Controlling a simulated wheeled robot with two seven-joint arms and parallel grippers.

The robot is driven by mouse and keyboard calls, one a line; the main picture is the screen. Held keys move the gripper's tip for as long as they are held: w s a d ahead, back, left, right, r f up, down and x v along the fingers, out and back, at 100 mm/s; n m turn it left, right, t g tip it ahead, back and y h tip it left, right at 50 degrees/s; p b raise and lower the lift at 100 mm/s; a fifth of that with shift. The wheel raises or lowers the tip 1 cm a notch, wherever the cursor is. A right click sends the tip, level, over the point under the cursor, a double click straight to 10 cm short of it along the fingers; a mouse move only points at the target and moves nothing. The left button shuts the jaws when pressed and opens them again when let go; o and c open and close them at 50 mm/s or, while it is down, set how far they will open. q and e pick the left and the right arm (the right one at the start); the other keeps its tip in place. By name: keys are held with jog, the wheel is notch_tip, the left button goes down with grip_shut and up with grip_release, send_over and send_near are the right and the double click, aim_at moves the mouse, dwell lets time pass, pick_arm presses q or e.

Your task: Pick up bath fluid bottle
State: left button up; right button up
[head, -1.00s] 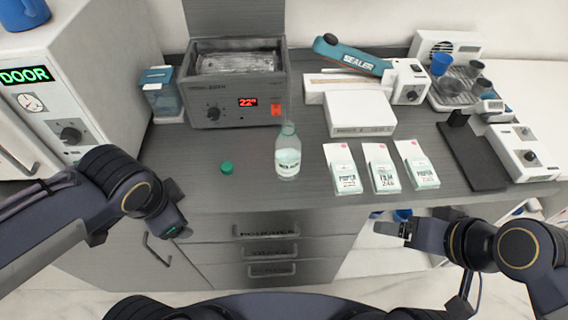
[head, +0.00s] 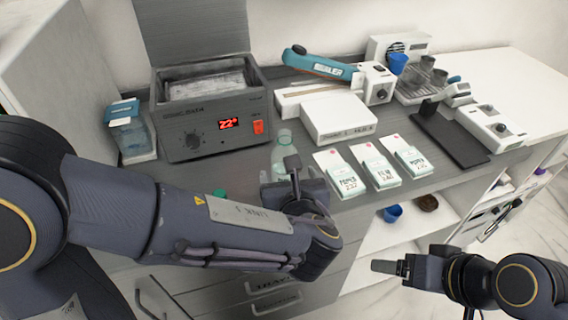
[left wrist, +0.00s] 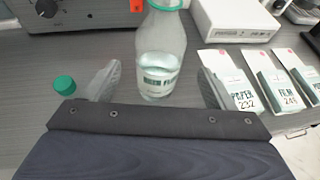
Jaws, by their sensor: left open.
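The clear bath fluid bottle (head: 284,142), with a pale label and a green neck ring, stands upright on the grey counter. My left gripper (head: 291,176) is open at the near side of the bottle and hides its lower part in the head view. In the left wrist view, the bottle (left wrist: 160,62) stands ahead between the two spread fingers of the left gripper (left wrist: 158,85), with gaps on both sides. A green cap (left wrist: 65,85) lies left of it. My right gripper (head: 388,267) is low at the right, away from the bottle; its jaw opening is unclear.
A grey heating bath (head: 212,138) showing 22 stands behind the bottle. Labelled packets (head: 342,176) lie close to its right. A white box (head: 338,122) and a blue-handled sealer (head: 318,64) are behind them. A blue-lidded container (head: 130,135) stands left.

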pick_arm(q)
jog(key=shift+w+f, duration=0.15)
jog(key=shift+w, duration=0.2)
jog(key=shift+w+f, duration=0.1)
jog(key=shift+w, duration=0.2)
jog(key=x, duration=0.6)
jog(key=shift+w+a+p, duration=0.15)
jog(key=shift+p, duration=0.15)
jog(key=c, duration=1.2)
jog(key=shift+o, duration=0.2)
